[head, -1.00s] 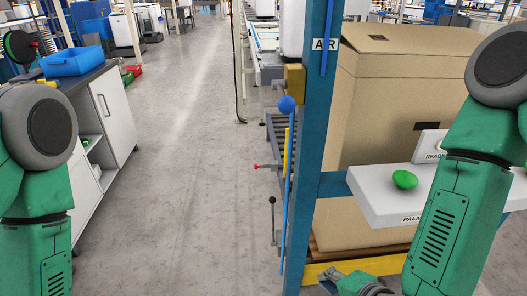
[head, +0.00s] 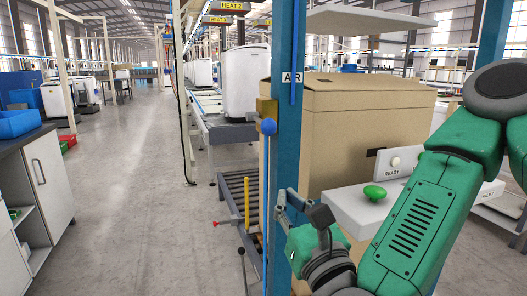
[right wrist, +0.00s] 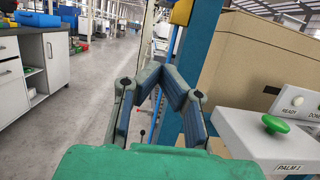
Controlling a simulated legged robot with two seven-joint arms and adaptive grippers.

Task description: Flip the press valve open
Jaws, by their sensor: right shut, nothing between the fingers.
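The press valve shows as a brass-coloured block (head: 266,106) on the blue post marked AIR, with a blue ball knob (head: 268,127) just below it. The block also shows at the top of the right wrist view (right wrist: 181,12); I cannot make out the knob there. My right gripper (head: 281,204) is in front of the post, below the knob and apart from it. Its fingers (right wrist: 161,70) are shut and empty in the right wrist view. My left gripper is not in view.
A white panel (head: 345,208) with a green palm button (head: 374,193) juts out right of the post. A large cardboard box (head: 355,120) stands behind. A roller conveyor (head: 238,195) and a red-tipped lever (head: 228,220) are left of the post. The left aisle is open floor.

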